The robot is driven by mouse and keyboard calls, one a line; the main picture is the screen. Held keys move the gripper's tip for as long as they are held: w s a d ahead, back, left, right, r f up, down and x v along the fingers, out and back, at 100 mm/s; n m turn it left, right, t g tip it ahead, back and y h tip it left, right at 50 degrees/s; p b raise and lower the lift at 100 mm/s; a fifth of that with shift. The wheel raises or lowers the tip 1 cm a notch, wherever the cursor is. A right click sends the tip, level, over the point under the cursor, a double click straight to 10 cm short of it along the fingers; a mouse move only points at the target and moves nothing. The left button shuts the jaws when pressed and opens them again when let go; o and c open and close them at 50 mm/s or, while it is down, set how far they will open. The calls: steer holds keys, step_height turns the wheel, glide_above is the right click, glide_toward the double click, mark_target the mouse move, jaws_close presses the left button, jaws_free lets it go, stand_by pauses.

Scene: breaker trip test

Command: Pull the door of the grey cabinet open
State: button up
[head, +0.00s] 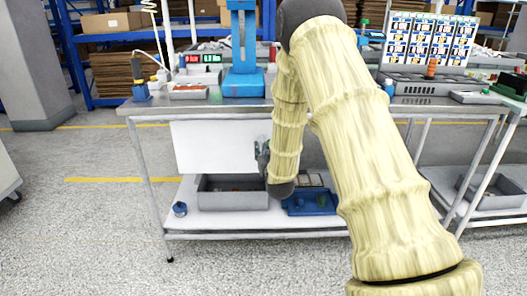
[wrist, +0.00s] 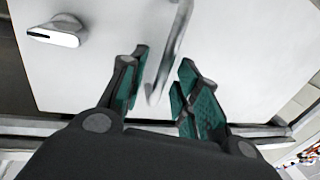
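The cabinet door (head: 215,146) is a plain pale panel under the bench top in the head view. It looks closed, though my arm hides its right part. In the wrist view the door (wrist: 255,50) fills most of the picture. A slim grey bar handle (wrist: 176,45) stands on it, with its lower end between my fingers. A knob (wrist: 56,33) with a pale pointer sits on the door at the upper left. My gripper (wrist: 163,68) is open, its green-padded fingers on either side of the handle with gaps visible. In the head view my gripper (head: 262,156) is partly hidden by my arm.
The bench top (head: 290,103) above the door carries a blue press (head: 243,50) and red and green displays (head: 200,58). On the lower shelf stand a grey bin (head: 232,200), a blue tray (head: 312,204) and a small blue cup (head: 179,208). The floor in front and left is clear.

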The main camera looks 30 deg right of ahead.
steer(key=shift+w+d, duration=0.15)
steer(key=shift+w, duration=0.15)
steer(key=shift+c, duration=0.2)
jaws_close()
